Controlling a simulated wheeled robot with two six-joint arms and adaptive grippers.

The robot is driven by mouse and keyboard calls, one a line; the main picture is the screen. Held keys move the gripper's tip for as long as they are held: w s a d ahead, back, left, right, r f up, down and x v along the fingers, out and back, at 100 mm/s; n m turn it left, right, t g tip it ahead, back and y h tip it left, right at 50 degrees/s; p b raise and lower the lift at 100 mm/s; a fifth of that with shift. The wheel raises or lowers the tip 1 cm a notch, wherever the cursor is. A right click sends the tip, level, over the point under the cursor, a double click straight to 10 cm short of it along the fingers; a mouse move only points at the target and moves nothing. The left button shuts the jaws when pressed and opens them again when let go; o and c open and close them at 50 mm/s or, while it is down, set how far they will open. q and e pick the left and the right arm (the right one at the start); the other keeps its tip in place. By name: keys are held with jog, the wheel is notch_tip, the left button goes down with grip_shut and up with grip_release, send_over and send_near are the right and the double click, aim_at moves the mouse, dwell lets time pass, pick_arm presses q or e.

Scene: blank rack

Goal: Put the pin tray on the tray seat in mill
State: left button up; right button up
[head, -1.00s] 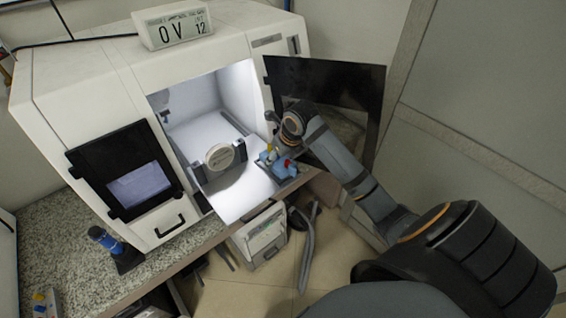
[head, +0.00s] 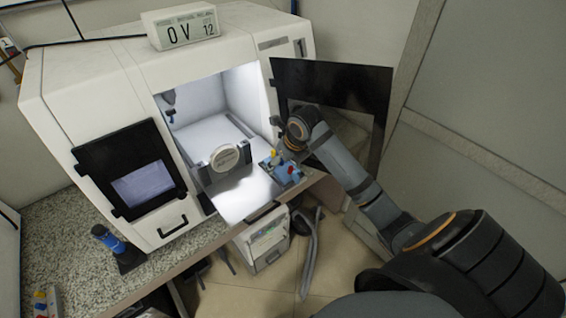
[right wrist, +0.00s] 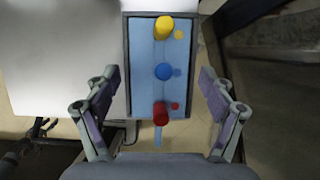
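The pin tray (right wrist: 147,92) is a light-blue rectangle with a yellow, a blue and a red pin standing in a row. A dark grey rim frames it; I cannot tell whether the rim is the tray's own or the tray seat's. In the head view the pin tray (head: 283,172) lies at the right front of the lit mill (head: 125,85), beside the pale plate. My right gripper (right wrist: 163,105) is open, its fingers spread on either side of the tray's near end, with a narrow light-blue strip between them. My left gripper is not in view.
A round disc (head: 225,157) sits in a clamp on the plate. The mill's open dark door panel (head: 335,85) stands close behind my right arm. A blue-topped holder (head: 110,240) stands on the speckled counter (head: 70,222) at left. Floor lies below the tray.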

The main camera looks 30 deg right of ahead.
jog(key=shift+w+r+p, duration=0.1)
jog(key=shift+r+p, duration=0.85)
jog(key=shift+s+r+b, duration=0.3)
jog(key=shift+r+b, duration=0.1)
jog(key=shift+b, duration=0.3)
jog(key=b+v, duration=0.1)
jog(key=v, duration=0.9)
jog(key=shift+r+b, duration=0.2)
jog(key=shift+b, duration=0.2)
jog(key=shift+s, duration=0.1)
